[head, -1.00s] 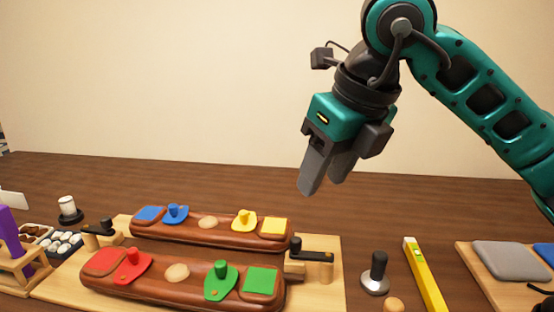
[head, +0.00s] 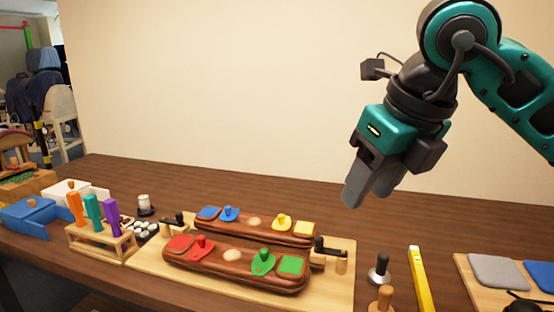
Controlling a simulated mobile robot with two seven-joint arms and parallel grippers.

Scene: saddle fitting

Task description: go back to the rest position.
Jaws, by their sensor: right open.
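My right gripper (head: 368,185) hangs in the air at the upper right, above the back of the table, with its fingers pointing down and left. It is open and nothing shows between its fingers. The two brown leather saddle bars lie side by side on a light wooden board (head: 338,285). The back bar (head: 268,227) carries blue and yellow pieces. The front bar (head: 215,261) carries red and green pieces. The right gripper is apart from all of them. My left gripper is not in view.
A wooden rack (head: 100,241) holds orange, teal and purple handled tools. A blue box (head: 35,213) stands at the left. A black-handled stamp (head: 379,270), a yellow level (head: 421,280) and a board with a grey pad (head: 497,270) are at the right. The table behind the saddle board is clear.

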